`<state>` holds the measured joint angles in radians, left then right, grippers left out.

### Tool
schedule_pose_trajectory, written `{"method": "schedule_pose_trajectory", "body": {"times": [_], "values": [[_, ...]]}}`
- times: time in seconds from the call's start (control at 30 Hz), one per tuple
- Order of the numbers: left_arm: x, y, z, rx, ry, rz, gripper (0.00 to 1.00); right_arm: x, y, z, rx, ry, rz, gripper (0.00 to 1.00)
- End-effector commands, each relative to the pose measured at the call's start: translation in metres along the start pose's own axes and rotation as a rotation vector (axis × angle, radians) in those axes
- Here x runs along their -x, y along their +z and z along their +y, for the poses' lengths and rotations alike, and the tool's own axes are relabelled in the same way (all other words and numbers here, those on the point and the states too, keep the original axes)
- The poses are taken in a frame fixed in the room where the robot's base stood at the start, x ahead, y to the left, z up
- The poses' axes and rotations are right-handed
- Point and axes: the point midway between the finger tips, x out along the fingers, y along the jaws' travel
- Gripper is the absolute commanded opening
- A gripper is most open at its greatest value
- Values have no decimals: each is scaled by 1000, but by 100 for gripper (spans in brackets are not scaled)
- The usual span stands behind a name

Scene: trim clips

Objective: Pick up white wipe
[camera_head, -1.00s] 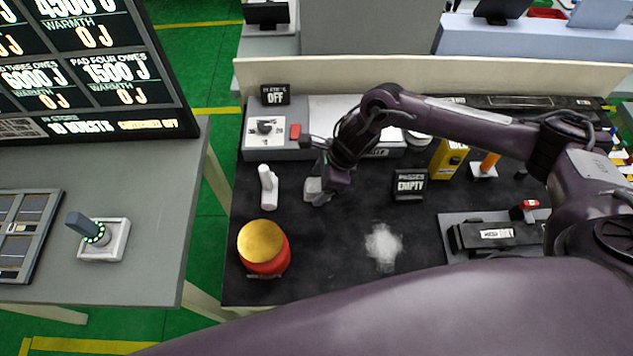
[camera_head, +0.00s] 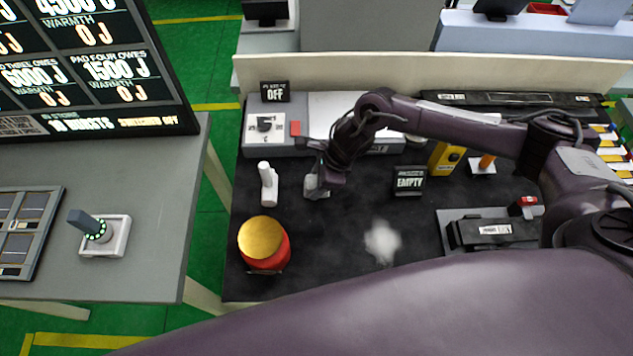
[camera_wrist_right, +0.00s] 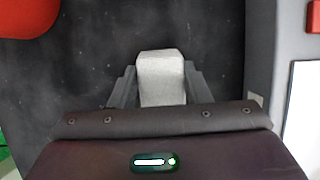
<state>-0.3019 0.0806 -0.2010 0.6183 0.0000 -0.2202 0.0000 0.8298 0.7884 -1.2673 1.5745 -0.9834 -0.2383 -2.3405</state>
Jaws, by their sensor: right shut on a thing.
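The white wipe (camera_wrist_right: 160,76) is a pale, rounded block between the two fingers of my right gripper (camera_wrist_right: 157,88) in the right wrist view. The fingers press on its two sides. In the head view my right gripper (camera_head: 317,184) is at the left part of the dark bench top, and the wipe is mostly hidden under it. I cannot tell whether the wipe touches the bench. My left gripper is not in view.
A red pot with a yellow top (camera_head: 262,243) stands nearer. A grey unit with a dial (camera_head: 264,128) lies behind. A black "EMPTY" sign (camera_head: 409,181) and a whitish patch (camera_head: 382,242) are to the right.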

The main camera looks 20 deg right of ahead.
Motion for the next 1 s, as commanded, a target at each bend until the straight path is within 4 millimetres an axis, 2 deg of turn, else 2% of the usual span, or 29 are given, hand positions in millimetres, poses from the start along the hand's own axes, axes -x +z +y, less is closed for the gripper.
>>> {"method": "schedule_pose_trajectory", "body": {"times": [0.17,0.27,0.37,0.6,0.8,0.9,1.0], "values": [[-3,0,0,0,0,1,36,7,4,-1,1,-1,-2,21],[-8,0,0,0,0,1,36,18,8,-1,3,-3,-3,21],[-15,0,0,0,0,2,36,38,17,-2,6,-6,-5,21],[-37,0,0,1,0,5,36,105,44,-2,7,-9,-4,21],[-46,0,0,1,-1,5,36,156,65,-2,4,-7,-2,21],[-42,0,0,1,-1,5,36,172,71,-1,2,-5,0,21],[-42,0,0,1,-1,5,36,179,74,-1,2,-4,-1,21]]}}
